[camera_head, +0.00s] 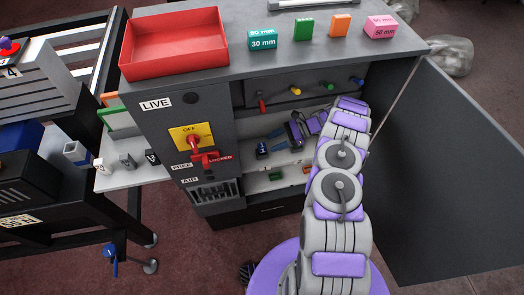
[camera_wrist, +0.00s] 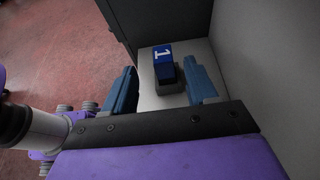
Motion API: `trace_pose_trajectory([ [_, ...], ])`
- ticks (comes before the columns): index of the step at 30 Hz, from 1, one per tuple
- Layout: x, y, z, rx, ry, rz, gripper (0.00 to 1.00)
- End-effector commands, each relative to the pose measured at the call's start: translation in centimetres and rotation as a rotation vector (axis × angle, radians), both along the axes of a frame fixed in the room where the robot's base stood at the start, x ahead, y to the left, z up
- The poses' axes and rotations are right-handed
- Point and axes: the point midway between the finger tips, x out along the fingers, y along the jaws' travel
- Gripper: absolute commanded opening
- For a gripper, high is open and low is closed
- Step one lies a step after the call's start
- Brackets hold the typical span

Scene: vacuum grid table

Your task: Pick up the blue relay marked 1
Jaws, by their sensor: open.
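The blue relay marked 1 (camera_wrist: 164,66) stands on a light shelf inside the grey cabinet, with a dark grey base below its blue top. In the head view the relay (camera_head: 262,149) shows at the left of the middle shelf opening. My gripper (camera_wrist: 162,80) is open, with one blue finger on each side of the relay in the wrist view. The relay lies between the fingertips, closer to the right finger; I cannot tell whether that finger touches it. In the head view my gripper (camera_head: 274,141) reaches into the cabinet from the right, close to the relay.
The cabinet's side wall stands close to the relay. Coloured levers (camera_head: 295,90) line the bay above, and small green and orange parts (camera_head: 275,175) sit on the lower shelf. A red tray (camera_head: 175,45) and several coloured blocks stand on top. The open door (camera_head: 440,180) is at right.

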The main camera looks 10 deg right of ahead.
Motion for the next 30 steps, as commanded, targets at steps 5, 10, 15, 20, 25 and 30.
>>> trace_pose_trajectory([
  [5,0.0,1.9,-0.8,0.002,0.001,-0.001,0.57],
  [10,0.0,2.6,-1.1,0.001,-0.001,-0.002,0.57],
  [15,0.3,4.1,-1.9,-0.001,-0.001,-0.001,0.57],
  [20,0.5,6.3,-2.7,0.001,-0.001,0.000,0.57],
  [25,0.4,7.2,-3.0,0.000,-0.001,-0.002,0.57],
  [30,0.5,7.1,-3.0,0.000,-0.002,-0.002,0.55],
])
